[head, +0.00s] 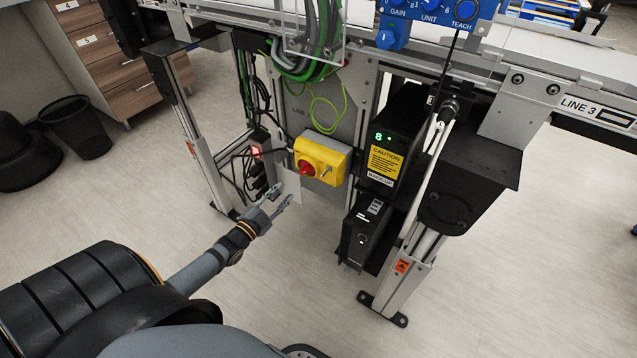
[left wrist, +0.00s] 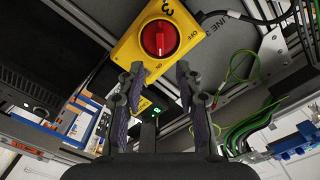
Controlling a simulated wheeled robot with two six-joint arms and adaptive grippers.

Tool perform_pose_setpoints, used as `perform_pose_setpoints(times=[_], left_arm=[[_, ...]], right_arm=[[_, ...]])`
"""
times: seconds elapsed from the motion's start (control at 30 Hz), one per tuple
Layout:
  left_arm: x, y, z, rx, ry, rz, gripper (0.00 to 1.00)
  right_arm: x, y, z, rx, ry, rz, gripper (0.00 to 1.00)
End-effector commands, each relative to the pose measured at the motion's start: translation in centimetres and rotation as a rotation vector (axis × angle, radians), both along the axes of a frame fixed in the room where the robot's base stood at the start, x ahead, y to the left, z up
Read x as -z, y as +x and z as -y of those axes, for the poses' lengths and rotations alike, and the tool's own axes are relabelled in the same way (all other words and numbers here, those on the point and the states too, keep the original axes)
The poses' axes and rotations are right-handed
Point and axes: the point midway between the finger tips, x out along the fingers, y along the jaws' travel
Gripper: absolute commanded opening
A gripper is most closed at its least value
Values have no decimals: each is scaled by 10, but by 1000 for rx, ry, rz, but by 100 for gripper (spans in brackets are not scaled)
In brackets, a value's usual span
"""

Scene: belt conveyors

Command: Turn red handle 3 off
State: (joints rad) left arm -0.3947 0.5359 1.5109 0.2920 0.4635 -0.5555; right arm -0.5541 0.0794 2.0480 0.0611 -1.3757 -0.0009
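Red handle 3 (head: 306,168) is a round red rotary knob on a yellow switch box (head: 336,163) below the conveyor. In the left wrist view the red handle (left wrist: 159,38) shows close up, its grip bar roughly vertical in the picture. My right gripper does not show.
A black caution-labelled unit (head: 384,145) stands right of the box. Left of it are a power strip (head: 262,160) with cables and a metal leg (head: 205,150). Green cables (head: 300,65) hang above. The floor in front is clear.

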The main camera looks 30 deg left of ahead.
Motion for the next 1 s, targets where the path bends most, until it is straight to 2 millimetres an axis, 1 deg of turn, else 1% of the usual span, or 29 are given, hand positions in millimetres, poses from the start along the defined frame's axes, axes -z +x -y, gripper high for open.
perform_pose_setpoints(times=[0.17,0.27,0.33,0.4,0.5,0.57,0.63,0.8,1.0], left_arm=[[0,6,1,0,0,0,35],[2,18,2,-1,-2,1,35],[2,28,2,-2,-2,1,35],[6,46,4,-1,-2,3,35],[6,69,6,-1,0,1,35],[5,80,6,-1,-2,0,35],[3,90,7,-1,-2,-1,35],[1,102,8,-1,-2,-4,35],[0,104,8,-1,-3,-6,35]], right_arm=[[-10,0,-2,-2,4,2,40],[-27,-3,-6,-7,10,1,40],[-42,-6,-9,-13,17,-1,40],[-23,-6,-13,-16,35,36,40],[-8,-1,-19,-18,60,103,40],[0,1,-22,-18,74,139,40],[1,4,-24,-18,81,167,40],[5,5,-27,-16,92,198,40],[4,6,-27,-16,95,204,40]])
